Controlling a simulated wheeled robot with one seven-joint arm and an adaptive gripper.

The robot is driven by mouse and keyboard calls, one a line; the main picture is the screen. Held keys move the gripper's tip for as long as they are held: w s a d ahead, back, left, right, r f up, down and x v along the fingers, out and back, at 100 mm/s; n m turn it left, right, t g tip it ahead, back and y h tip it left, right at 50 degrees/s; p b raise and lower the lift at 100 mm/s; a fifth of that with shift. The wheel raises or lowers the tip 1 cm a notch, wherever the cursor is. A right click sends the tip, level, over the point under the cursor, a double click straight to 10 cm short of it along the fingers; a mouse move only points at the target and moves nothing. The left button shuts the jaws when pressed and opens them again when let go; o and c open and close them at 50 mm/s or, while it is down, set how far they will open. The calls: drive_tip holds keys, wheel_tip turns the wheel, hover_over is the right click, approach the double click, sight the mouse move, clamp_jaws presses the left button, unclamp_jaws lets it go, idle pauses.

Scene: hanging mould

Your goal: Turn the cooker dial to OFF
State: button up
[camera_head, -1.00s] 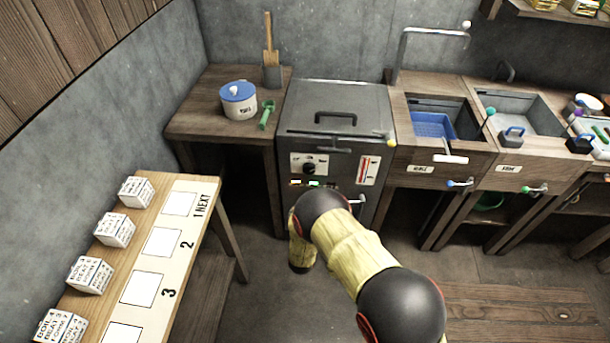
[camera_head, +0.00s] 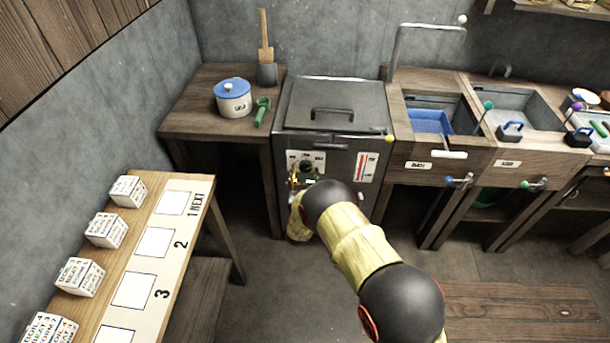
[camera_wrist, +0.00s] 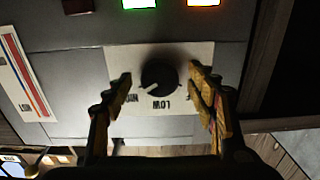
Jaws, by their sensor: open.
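The cooker (camera_head: 333,105) is a dark metal box with a lid and a front panel. Its black round dial (camera_wrist: 160,77) sits on a pale label plate (camera_wrist: 150,127), which appears upside down in the wrist view. LOW shows below the dial and what looks like MID at lower left; the lettering at right is mostly hidden by a finger. The dial's white mark points to the lower left, between these two words. My gripper (camera_wrist: 160,88) is open, with one yellow-black finger on each side of the dial, apparently without touching it. In the head view, my gripper (camera_head: 297,180) is at the panel.
A green light (camera_wrist: 141,3) and an orange-red light (camera_wrist: 204,2) glow on the panel. A red-blue gauge strip (camera_head: 366,167) is beside the dial. A blue-lidded pot (camera_head: 233,105) stands on the left counter. A card table (camera_head: 190,265) stands at left.

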drive_tip(key=shift+w, duration=0.25)
drive_tip(key=shift+c, duration=0.8)
drive_tip(key=c, duration=1)
